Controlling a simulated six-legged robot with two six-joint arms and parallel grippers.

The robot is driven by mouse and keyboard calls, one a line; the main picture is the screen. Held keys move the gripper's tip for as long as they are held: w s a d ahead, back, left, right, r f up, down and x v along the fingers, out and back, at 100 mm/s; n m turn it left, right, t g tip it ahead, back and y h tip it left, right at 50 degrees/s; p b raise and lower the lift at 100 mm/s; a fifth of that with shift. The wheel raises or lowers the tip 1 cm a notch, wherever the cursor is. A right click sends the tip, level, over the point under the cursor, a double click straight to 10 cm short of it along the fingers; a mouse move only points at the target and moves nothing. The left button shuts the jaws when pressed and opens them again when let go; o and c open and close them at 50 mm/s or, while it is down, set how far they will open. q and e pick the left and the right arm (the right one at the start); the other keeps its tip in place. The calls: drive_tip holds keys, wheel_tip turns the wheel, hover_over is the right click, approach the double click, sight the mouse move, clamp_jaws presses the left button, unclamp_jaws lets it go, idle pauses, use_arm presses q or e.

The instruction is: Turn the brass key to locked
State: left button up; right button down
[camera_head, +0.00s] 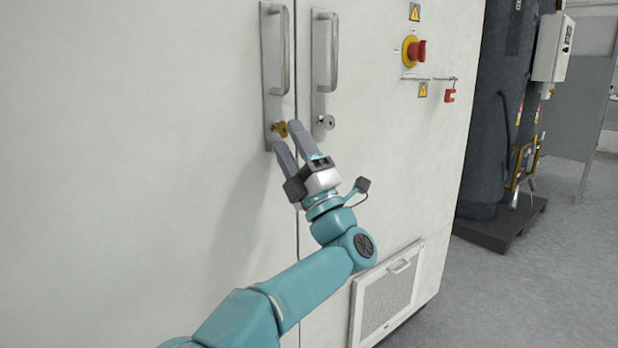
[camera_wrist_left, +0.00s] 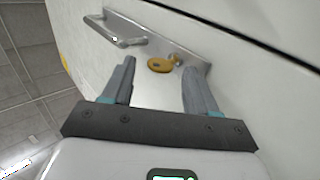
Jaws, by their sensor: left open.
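The brass key (camera_head: 280,129) sits in the lock at the foot of the left door's handle plate (camera_head: 270,95). In the left wrist view the brass key (camera_wrist_left: 160,65) shows its flat bow, with the plate (camera_wrist_left: 190,66) behind it. My left gripper (camera_head: 284,137) is open just below and in front of the key. In the left wrist view the left gripper's fingers (camera_wrist_left: 158,80) stand apart with the key between and beyond their tips. I cannot see contact. My right gripper is in neither view.
A second handle plate (camera_head: 323,60) with a silver key (camera_head: 326,122) is on the right door. A red and yellow stop knob (camera_head: 414,50) and a red padlock (camera_head: 450,96) are further right. A vent grille (camera_head: 387,300) is low on the cabinet. Open floor lies at right.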

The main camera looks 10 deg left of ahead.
use_arm(q)
drive_tip(key=v, duration=1.5)
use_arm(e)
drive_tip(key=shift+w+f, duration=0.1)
